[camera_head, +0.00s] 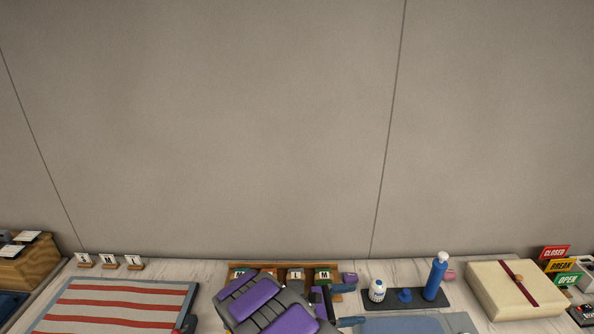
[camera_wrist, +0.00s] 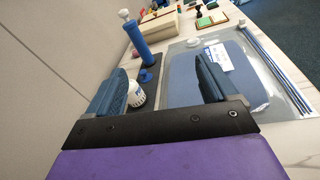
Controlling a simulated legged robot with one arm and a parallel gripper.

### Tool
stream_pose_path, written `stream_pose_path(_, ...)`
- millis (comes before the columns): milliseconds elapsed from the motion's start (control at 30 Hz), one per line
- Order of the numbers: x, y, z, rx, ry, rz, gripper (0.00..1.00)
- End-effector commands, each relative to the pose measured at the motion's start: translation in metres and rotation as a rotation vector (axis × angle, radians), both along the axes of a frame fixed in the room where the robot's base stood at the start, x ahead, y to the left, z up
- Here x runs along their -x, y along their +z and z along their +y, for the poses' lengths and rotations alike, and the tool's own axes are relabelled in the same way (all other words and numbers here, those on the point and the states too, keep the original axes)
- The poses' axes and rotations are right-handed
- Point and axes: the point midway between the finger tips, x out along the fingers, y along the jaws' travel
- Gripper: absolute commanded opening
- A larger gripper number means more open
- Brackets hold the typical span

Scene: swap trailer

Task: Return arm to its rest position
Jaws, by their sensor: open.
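My gripper (camera_wrist: 161,70) shows in the wrist view with two ribbed blue fingers standing wide apart on a black bar. Nothing is held between them. In the head view, my purple and dark grey arm lies low over the counter at the bottom centre. My gripper (camera_head: 348,304) points right there, its blue fingers partly cut off from clear view. A clear bag with a blue item (camera_wrist: 245,75) lies beyond the right finger.
A wooden letter rack (camera_head: 285,267) stands behind my arm. A cream box (camera_head: 515,290) is at right, a striped mat (camera_head: 115,306) at left. The wall above is bare.

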Motion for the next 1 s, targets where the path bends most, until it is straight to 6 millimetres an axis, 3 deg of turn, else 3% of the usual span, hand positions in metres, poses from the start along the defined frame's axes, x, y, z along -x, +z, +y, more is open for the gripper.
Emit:
stream_pose_path(33, 0.008, 0.017, -0.014, -0.028, -0.049, -0.031, 0.86)
stream_pose_path(100, 0.021, 0.034, -0.031, -0.070, -0.113, -0.065, 0.86)
stream_pose_path(400, 0.094, 0.088, -0.090, -0.255, -0.385, -0.212, 0.86)
stream_pose_path(700, 0.173, 0.122, -0.097, -0.450, -0.636, -0.369, 0.86)
stream_pose_path(1000, 0.250, 0.138, -0.091, -0.671, -0.873, -0.516, 0.86)
